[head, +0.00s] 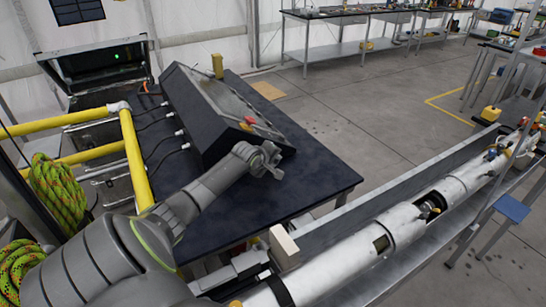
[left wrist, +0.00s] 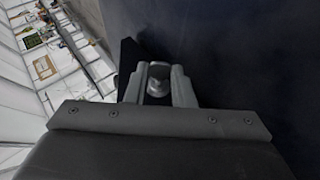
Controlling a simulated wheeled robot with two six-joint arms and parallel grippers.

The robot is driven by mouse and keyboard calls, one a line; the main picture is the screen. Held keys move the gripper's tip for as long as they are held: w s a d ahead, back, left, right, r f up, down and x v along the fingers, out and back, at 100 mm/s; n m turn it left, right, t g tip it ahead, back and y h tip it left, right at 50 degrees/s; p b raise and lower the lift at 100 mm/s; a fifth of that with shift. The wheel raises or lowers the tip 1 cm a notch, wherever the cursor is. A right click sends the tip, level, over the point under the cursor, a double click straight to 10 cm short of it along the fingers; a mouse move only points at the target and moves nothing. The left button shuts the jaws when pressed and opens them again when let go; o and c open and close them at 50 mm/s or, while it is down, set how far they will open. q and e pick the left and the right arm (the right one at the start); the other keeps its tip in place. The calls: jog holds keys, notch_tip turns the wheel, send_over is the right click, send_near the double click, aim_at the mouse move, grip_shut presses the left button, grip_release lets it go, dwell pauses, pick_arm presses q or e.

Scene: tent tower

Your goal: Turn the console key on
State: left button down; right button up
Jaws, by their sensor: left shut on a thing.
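The console (head: 200,125) is a dark box with a sloping panel on the black table. A red button (head: 249,120) and a yellow part (head: 217,66) show on it. My left gripper (head: 268,160) is at the console's near right end. In the left wrist view, my left gripper (left wrist: 159,85) is shut on a small rounded metallic piece (left wrist: 158,80), which looks like the console key. The fingers hide most of it, so its turn angle cannot be told. My right gripper does not show.
The black table (head: 310,175) has bare room right of the console. Yellow pipes (head: 135,155) and a green rope coil (head: 57,195) stand at left. A long white tube (head: 400,225) lies in a trough at right.

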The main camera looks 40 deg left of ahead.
pick_arm(q)
jog(key=g+p, duration=0.1)
jog(key=p, duration=0.1)
jog(key=r+g+p, duration=0.1)
jog(key=g+p, duration=0.1)
jog(key=shift+w+d+r+m+y+p, duration=0.1)
jog(key=shift+w+d+m+y+p, duration=0.05)
jog(key=shift+w+m+y+p, duration=0.2)
jog(key=shift+w+d+m+g+p, duration=0.15)
jog(key=shift+g+p, duration=0.1)
jog(key=shift+g, duration=0.25)
jog(key=shift+w+a+m+g+p, duration=0.1)
jog(key=shift+g+p, duration=0.15)
jog(key=shift+g, duration=0.25)
jog(key=shift+w+f+g+y, duration=0.2)
jog(key=shift+g+y, duration=0.15)
jog(key=shift+g, duration=0.35)
jog(key=shift+w+d+m+g+y+b, duration=0.15)
jog(key=shift+m+g+y+b, duration=0.25)
jog(key=shift+g+b, duration=0.6)
jog(key=c, duration=1.2)
grip_release()
jog(key=shift+g, duration=0.3)
jog(key=shift+c, duration=0.2)
